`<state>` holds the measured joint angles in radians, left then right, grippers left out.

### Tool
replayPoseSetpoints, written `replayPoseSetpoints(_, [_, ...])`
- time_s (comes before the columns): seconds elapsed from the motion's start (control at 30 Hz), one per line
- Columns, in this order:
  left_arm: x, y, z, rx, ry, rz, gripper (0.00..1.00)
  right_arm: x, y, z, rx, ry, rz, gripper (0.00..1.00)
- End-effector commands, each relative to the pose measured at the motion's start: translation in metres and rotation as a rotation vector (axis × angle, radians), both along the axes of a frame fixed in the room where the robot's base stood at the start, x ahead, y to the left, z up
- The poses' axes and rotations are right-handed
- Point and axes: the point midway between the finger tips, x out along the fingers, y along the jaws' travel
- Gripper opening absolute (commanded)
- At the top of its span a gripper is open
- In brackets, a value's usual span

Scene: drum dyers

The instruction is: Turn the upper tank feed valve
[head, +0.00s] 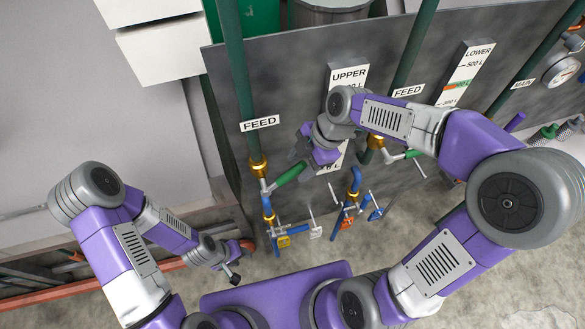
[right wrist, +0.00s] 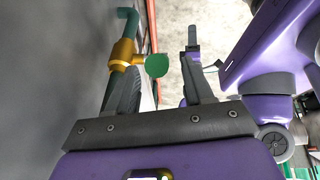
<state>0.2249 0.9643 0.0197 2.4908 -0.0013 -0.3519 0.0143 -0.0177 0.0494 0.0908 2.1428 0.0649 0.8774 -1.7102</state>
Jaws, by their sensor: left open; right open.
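The feed valve beside the UPPER gauge has a brass body (head: 259,167) on a green pipe and a green lever handle (head: 292,172) that slants up to the right. My right gripper (head: 297,156) is open, close to this handle, in front of the panel. In the right wrist view, the brass valve body (right wrist: 123,53) and the round end of the green handle (right wrist: 157,65) show near the open fingers. The handle end appears between them; I cannot tell whether they touch it. My left gripper (head: 240,264) is open, low at the left, away from the valves.
A second feed valve with a green handle (head: 405,155) stands beside the LOWER gauge (head: 465,72), partly behind my right arm. Blue pipes with small yellow and blue valves (head: 283,241) sit below. A MAIN pipe and round dial (head: 562,70) are at right.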

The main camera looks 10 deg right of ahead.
Motion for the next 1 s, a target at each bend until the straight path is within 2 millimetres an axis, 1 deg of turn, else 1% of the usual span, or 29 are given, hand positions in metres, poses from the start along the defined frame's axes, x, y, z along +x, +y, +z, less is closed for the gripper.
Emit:
replayPoseSetpoints(0.03, [0.000, 0.000, 0.001, 0.000, 0.000, 0.000, 0.43, 0.000, 0.004, -0.009, 0.000, 0.005, 0.003, 0.52])
replayPoseSetpoints(0.1, [0.000, 0.000, 0.001, 0.000, 0.000, 0.000, 0.43, 0.001, 0.009, -0.018, 0.000, 0.004, 0.004, 0.52])
replayPoseSetpoints(0.23, [0.000, 0.000, 0.002, 0.000, 0.000, 0.000, 0.43, 0.002, 0.015, -0.032, -0.001, 0.002, 0.002, 0.52])
replayPoseSetpoints(0.4, [0.000, 0.000, 0.002, 0.000, 0.000, 0.000, 0.43, 0.003, 0.018, -0.039, 0.000, -0.001, 0.001, 0.52])
replayPoseSetpoints(0.6, [0.000, 0.000, 0.002, 0.000, 0.000, 0.000, 0.43, 0.004, 0.018, -0.040, 0.000, -0.001, 0.000, 0.52])
replayPoseSetpoints(0.63, [0.000, 0.000, 0.002, 0.000, 0.000, 0.000, 0.43, 0.004, 0.018, -0.040, 0.000, -0.001, 0.001, 0.50])
replayPoseSetpoints(0.93, [0.000, 0.000, 0.002, 0.000, 0.000, 0.000, 0.43, 0.004, 0.018, -0.039, 0.000, -0.001, 0.000, 0.04])
replayPoseSetpoints(0.97, [0.000, 0.000, 0.002, 0.000, 0.000, 0.000, 0.43, 0.004, 0.018, -0.039, 0.000, -0.001, 0.000, 0.00])
replayPoseSetpoints(1.0, [0.000, 0.000, 0.002, 0.000, 0.000, 0.000, 0.43, 0.004, 0.018, -0.039, 0.000, -0.001, 0.000, 0.00])
